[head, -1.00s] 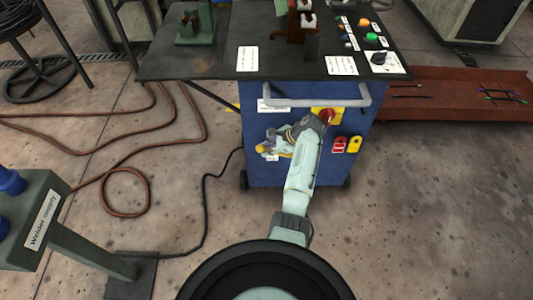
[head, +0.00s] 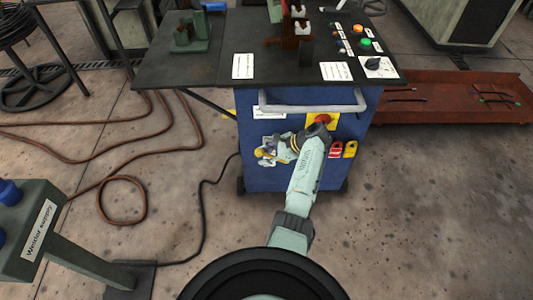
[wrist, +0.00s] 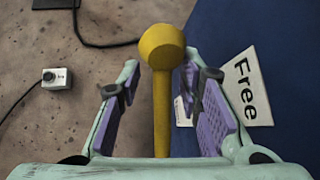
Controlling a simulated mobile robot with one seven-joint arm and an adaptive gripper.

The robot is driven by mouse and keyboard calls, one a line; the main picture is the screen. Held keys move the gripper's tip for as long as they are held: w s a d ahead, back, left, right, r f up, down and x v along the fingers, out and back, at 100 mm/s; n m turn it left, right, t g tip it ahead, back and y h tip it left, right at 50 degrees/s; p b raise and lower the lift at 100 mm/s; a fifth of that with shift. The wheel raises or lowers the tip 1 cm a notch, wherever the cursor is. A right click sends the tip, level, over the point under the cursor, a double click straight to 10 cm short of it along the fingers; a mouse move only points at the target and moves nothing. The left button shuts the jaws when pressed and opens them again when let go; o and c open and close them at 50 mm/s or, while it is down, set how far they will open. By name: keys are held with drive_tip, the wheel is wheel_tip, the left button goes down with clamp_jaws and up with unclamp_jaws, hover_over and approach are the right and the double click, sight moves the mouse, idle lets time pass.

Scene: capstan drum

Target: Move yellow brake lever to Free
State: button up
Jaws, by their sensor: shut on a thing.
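The yellow brake lever (wrist: 161,105), a rod with a round knob at its end, stands between my gripper's two purple-padded fingers in the wrist view. My gripper (wrist: 165,105) is shut on the lever, with the knob showing beyond the fingertips. A white plate reading "Free" (wrist: 245,85) is on the blue surface just right of the right finger. In the head view my gripper (head: 266,153) is at the front of the blue cabinet (head: 270,180), left of the red knob. The lever is mostly hidden there, and its pivot does not show.
A grey handle bar (head: 312,105) crosses the cabinet front above my arm. A red rotary switch (head: 322,119) on a yellow plate and red and yellow tags (head: 343,150) are close right of my wrist. A black cable (head: 202,200) lies on the floor to the left.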

drive_tip(key=o, duration=0.5)
drive_tip(key=shift+a+r, duration=0.1)
drive_tip(key=shift+r, duration=0.1)
drive_tip(key=shift+o, duration=0.2)
drive_tip(key=v, duration=0.7)
drive_tip(key=shift+d+r, duration=0.2)
drive_tip(key=shift+d, duration=0.1)
